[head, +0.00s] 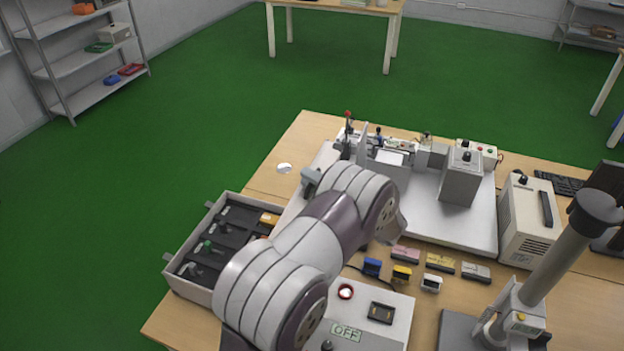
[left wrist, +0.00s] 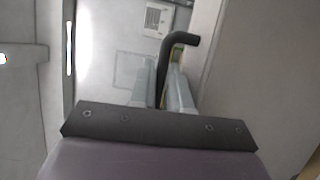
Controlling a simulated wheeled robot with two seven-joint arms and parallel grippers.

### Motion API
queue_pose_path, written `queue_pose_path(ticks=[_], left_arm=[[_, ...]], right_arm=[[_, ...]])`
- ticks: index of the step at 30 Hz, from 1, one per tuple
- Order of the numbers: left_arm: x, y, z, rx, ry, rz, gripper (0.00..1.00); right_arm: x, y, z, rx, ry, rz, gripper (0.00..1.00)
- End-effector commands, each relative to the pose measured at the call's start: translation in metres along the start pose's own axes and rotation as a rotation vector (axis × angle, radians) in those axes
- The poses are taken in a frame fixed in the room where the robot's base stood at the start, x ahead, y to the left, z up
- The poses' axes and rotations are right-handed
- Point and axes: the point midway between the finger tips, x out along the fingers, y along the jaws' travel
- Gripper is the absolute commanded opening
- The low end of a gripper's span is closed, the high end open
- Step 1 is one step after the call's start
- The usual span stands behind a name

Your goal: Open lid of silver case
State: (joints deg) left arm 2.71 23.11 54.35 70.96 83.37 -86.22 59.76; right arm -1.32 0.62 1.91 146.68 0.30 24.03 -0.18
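A silver-grey box (head: 394,172), which looks like the silver case, stands on the pale base plate, partly hidden behind my left arm. My left gripper is hidden behind my arm in the head view. In the left wrist view the left gripper's two pale fingers (left wrist: 164,85) stand close on either side of a black bent handle (left wrist: 182,41), which fills the gap between them. A grey surface (left wrist: 245,70) rises right of the handle; I cannot tell which part of the case it is. My right gripper is in neither view.
An open tray of tools (head: 180,283) stands left of my arm. A grey block (head: 461,177) and a cream unit (head: 526,225) stand to the right. Small coloured blocks (head: 439,263) lie in front. A thick grey post (head: 560,260) stands at the right front.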

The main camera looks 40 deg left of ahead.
Motion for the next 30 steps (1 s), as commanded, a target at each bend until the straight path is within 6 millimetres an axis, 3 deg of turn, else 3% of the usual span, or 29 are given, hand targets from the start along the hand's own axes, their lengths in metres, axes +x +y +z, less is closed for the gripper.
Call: queue_pose_path(ticks=[5, 11, 18, 22, 30], left_arm=[[0.009, 0.003, -0.004, -0.009, 0.004, -0.025, 0.0], [0.059, 0.011, -0.025, -0.067, 0.012, -0.161, 0.0], [0.108, 0.005, -0.045, -0.096, 0.008, -0.229, 0.0], [0.117, 0.008, -0.05, -0.093, 0.006, -0.228, 0.0], [0.118, 0.009, -0.05, -0.091, 0.005, -0.228, 0.0]], right_arm=[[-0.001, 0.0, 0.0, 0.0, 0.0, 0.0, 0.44], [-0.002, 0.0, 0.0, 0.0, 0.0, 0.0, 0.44], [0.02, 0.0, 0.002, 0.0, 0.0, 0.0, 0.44], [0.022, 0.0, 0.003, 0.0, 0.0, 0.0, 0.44], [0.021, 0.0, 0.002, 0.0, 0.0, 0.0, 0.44]])
